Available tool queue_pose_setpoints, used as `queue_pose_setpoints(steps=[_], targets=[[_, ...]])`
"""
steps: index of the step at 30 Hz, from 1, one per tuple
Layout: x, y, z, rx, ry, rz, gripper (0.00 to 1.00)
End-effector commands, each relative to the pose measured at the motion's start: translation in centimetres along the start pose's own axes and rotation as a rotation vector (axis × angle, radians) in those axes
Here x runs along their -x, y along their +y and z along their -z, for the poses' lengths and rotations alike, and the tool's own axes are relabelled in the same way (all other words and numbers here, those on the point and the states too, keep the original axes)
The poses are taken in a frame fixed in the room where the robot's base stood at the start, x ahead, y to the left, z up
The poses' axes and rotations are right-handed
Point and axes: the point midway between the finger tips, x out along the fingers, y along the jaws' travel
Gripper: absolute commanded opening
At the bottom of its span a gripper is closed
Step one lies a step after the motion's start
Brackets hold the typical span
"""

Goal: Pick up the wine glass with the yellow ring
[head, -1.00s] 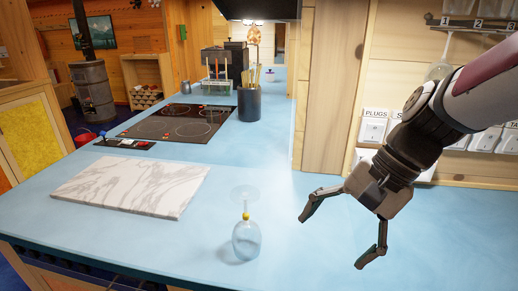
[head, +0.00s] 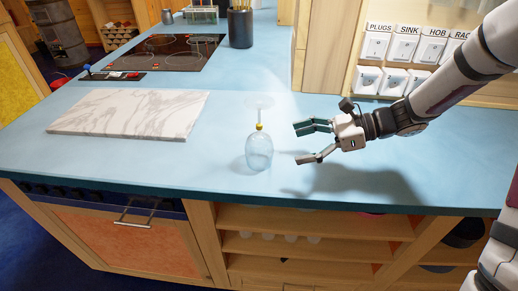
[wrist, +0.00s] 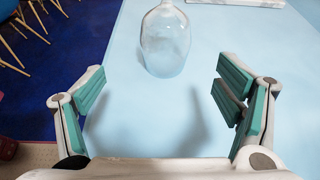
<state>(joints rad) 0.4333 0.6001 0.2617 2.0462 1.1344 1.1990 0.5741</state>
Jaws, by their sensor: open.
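The wine glass (head: 259,152) is clear and stands upside down on the blue counter, its bowl at the bottom and its foot at the top. A yellow ring (head: 259,127) sits around its stem, just above the bowl. My gripper (head: 300,143) is open and empty, to the right of the glass and apart from it, with its fingers pointing left towards it. In the wrist view the glass bowl (wrist: 165,40) lies ahead, beyond and between the open fingertips; its stem and ring are out of that frame.
A white marble board (head: 128,114) lies on the blue counter (head: 225,175) left of the glass. The hob (head: 168,52) and a dark utensil pot (head: 241,28) are farther back. Labelled switches (head: 405,45) line the wall at right. The counter's front edge is close by.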

Motion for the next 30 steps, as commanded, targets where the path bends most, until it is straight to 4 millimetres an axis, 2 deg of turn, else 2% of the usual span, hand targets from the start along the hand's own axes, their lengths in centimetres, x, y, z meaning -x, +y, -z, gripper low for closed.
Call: queue_pose_setpoints(steps=[3, 7, 17, 25, 30], targets=[[-2.5, 0.1, 0.0, 0.001, 0.000, -0.005, 0.85], [-4.5, 0.0, 0.0, 0.000, 0.000, -0.003, 0.85], [-6.6, -0.1, -0.1, 0.003, 0.001, -0.002, 0.85], [-10.2, -0.7, -0.5, 0.002, 0.001, -0.004, 0.85], [-11.1, -0.7, -0.4, 0.002, 0.003, -0.002, 0.85]])
